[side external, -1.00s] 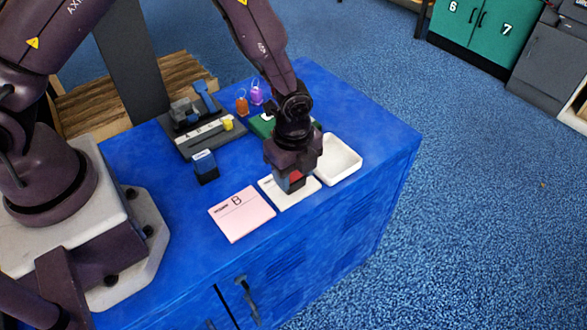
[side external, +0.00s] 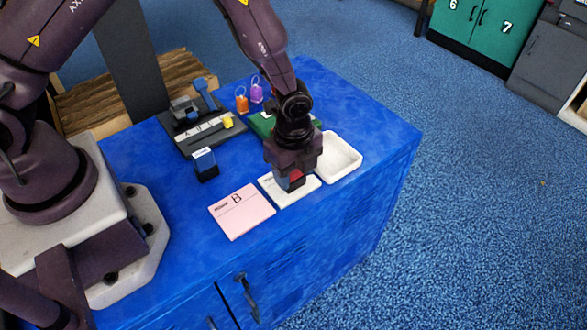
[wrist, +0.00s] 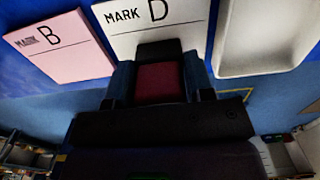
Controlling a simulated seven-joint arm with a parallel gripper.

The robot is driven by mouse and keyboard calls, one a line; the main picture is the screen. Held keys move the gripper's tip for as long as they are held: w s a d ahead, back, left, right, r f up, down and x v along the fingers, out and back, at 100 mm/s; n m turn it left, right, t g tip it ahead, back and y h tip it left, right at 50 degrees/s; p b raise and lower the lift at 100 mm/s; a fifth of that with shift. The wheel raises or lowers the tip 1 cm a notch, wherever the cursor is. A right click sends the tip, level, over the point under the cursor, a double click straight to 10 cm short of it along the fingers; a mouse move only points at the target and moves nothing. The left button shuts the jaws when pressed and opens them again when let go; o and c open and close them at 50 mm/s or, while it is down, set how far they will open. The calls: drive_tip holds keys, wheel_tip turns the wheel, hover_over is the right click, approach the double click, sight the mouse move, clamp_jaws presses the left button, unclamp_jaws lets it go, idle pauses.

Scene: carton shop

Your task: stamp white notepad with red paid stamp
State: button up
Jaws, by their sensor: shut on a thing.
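The white notepad (side external: 300,198), printed "MARK D" in the wrist view (wrist: 192,33), lies flat on the blue cabinet top. My gripper (side external: 290,180) points down over it, shut on a dark stamp with a red face (side external: 296,174). The red part of the stamp also shows between the fingers in the wrist view (wrist: 159,82). The stamp's lower end is at or just above the notepad's surface; I cannot tell whether it touches. My gripper and the stamp hide part of the notepad. The stamp's underside and any print are hidden.
A pink notepad (side external: 241,213) marked B lies left of the white one, and a white tray (side external: 342,163) is close on the right. A blue stamp (side external: 205,165), a dark rack (side external: 190,134), a green pad (side external: 262,125) and orange and purple tags (side external: 242,103) stand behind.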

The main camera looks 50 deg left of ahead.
drive_tip(key=shift+r, duration=3.5)
